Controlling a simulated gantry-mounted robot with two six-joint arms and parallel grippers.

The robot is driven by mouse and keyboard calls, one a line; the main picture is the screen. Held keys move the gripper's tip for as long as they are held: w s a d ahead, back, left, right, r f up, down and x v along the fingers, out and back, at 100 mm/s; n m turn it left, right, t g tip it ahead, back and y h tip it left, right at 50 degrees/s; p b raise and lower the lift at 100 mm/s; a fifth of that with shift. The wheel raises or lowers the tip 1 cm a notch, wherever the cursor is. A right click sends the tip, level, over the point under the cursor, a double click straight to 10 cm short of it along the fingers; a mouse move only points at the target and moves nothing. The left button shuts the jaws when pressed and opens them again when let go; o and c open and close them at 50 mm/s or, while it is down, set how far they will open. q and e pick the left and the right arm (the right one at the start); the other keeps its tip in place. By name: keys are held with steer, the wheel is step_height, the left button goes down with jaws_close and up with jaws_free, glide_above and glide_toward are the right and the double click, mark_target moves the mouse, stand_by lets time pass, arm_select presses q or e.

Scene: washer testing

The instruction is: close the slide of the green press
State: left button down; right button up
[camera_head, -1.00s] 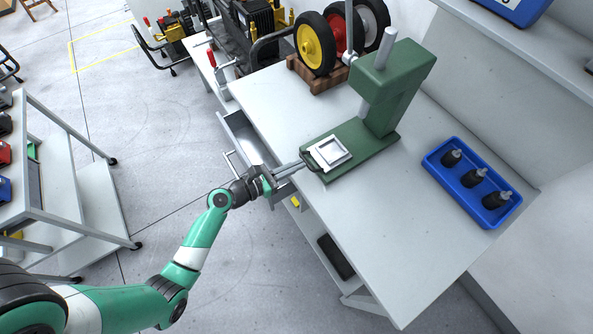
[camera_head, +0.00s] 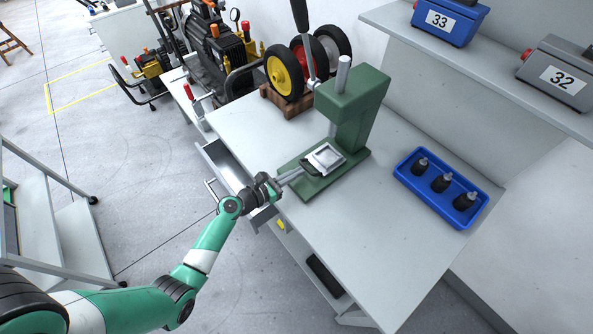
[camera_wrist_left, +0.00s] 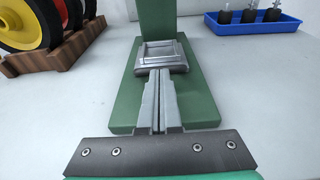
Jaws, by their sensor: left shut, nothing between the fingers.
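The green press (camera_head: 352,108) stands on the grey workbench, with a flat green base and an upright column. Its slide (camera_head: 325,157), a square silver tray with a dark front handle, lies on the base close to the column. My left gripper (camera_head: 298,174) reaches over the base's front edge with its fingers shut and empty. In the left wrist view the shut fingers (camera_wrist_left: 160,78) point straight at the front of the slide (camera_wrist_left: 162,55). The tips look to be at or against its front edge; exact contact is hard to tell. My right gripper is not in view.
A blue tray (camera_head: 402,179) with black parts stands right of the press. A wooden rack (camera_head: 283,104) with wheels stands behind it. An open drawer (camera_head: 228,166) sticks out at the bench's left side. The bench front (camera_head: 370,240) is clear.

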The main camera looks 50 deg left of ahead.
arm_select(q)
steer(key=s+r+p, duration=0.2)
steer(key=s, duration=1.1)
steer(key=shift+d+r+p, duration=0.25)
steer(key=shift+d+p, duration=0.1)
